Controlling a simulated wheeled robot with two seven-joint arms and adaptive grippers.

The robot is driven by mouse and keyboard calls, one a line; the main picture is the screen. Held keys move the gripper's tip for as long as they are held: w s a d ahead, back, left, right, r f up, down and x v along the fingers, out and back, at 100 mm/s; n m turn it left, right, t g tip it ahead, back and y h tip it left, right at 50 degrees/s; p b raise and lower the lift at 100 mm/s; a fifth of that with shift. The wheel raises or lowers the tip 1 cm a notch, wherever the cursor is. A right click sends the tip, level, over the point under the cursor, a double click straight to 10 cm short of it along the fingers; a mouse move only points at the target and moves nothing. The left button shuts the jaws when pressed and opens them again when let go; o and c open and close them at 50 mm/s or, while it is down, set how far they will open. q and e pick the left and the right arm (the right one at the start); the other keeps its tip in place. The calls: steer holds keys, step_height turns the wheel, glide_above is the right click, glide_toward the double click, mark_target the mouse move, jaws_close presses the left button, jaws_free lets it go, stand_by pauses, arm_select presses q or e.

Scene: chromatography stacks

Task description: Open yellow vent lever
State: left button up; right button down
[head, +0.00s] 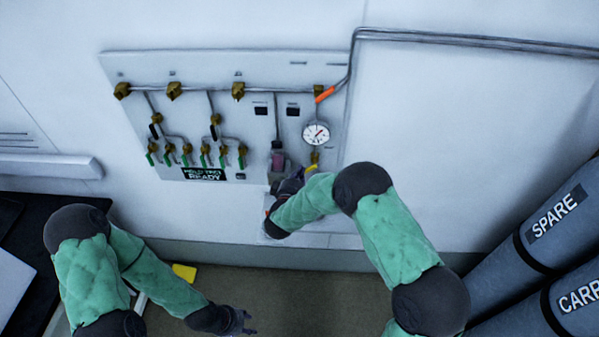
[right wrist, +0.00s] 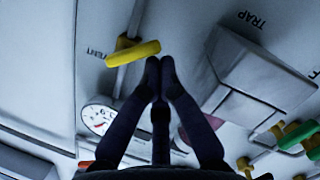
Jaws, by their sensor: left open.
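The yellow vent lever (head: 311,168) is on the lower right of the wall panel, below the round gauge. In the right wrist view the yellow lever (right wrist: 133,53) lies slightly tilted across a pipe beside the "VENT" lettering. My right gripper (head: 291,181) is at the panel just left of the lever, partly hidden by its own arm. In the right wrist view its fingertips (right wrist: 159,70) are together with nothing between them, just beside the lever's right end; I cannot tell whether they touch it. My left gripper (head: 241,325) is open and empty, low over the floor.
The gauge (head: 316,134) and an orange-handled valve (head: 325,94) are above the lever. The trap housing (right wrist: 260,75) stands close to my right fingers. Several green-handled valves (head: 205,157) are farther left. Grey cylinders (head: 537,235) stand at the right.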

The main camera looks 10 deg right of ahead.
steer(key=shift+d+f+n+h, duration=0.1)
steer(key=shift+f+n+h, duration=0.2)
steer(key=shift+n, duration=0.45)
steer(key=shift+d+f+n+h, duration=0.1)
steer(key=shift+f+n, duration=0.3)
steer(key=shift+n, duration=0.35)
stand_by(2.0)
steer(key=shift+s+a, duration=0.1)
steer(key=shift+s, duration=0.05)
steer(key=v, duration=1.1)
steer(key=shift+s+a, duration=0.15)
steer(key=shift+s, duration=0.2)
steer(key=shift+f, duration=0.15)
